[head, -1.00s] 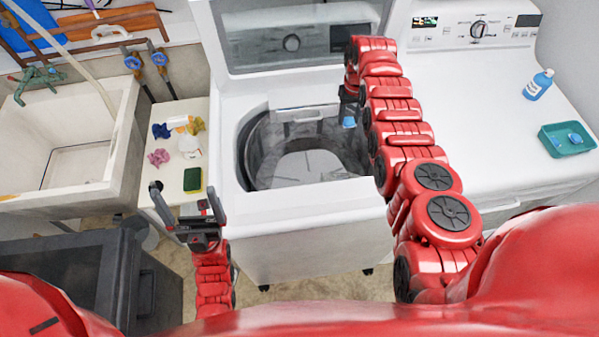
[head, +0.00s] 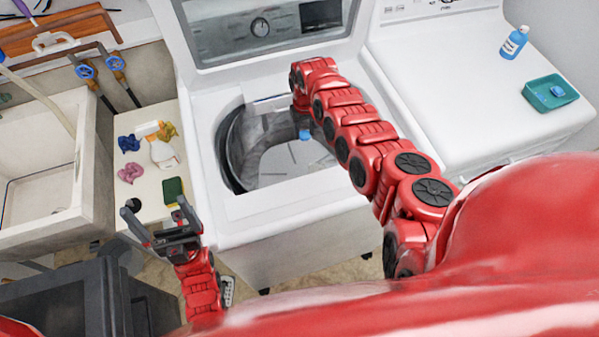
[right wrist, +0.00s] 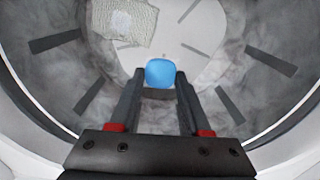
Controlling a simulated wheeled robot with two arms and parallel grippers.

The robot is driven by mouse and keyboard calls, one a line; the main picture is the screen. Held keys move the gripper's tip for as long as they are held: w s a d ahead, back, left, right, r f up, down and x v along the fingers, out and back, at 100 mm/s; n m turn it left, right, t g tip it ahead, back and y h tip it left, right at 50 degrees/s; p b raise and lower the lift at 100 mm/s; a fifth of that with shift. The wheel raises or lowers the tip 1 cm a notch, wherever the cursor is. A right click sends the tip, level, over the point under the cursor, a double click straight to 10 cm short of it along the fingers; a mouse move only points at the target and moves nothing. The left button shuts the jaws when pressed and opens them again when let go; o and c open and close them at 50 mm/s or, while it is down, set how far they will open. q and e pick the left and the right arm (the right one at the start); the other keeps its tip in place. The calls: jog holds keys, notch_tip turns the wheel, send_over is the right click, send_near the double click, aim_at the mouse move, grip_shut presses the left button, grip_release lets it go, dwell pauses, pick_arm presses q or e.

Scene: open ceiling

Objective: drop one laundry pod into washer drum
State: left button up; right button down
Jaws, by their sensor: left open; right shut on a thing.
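The blue laundry pod (right wrist: 161,73) is held between the fingertips of my right gripper (right wrist: 160,82), which is shut on it. In the head view the pod (head: 305,134) shows as a small blue spot over the drum, and my right arm hides most of that gripper. The open washer drum (head: 262,165) lies below, with a pale bottom and grey walls; it fills the right wrist view (right wrist: 255,65). My left gripper (head: 157,220) is open and empty, in front of the small white stand left of the washer.
A teal tray (head: 538,98) with another blue pod (head: 557,91) and a blue bottle (head: 514,42) stand on the right machine. A cloth-like pale item (right wrist: 122,20) shows in the drum.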

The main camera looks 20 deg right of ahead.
jog(key=shift+d+f, duration=0.1)
jog(key=shift+f, duration=0.15)
jog(key=shift+c, duration=1.4)
grip_release()
jog(key=shift+r, duration=0.55)
notch_tip(320, 180, up, 16)
jog(key=b, duration=0.2)
jog(key=shift+r, duration=0.15)
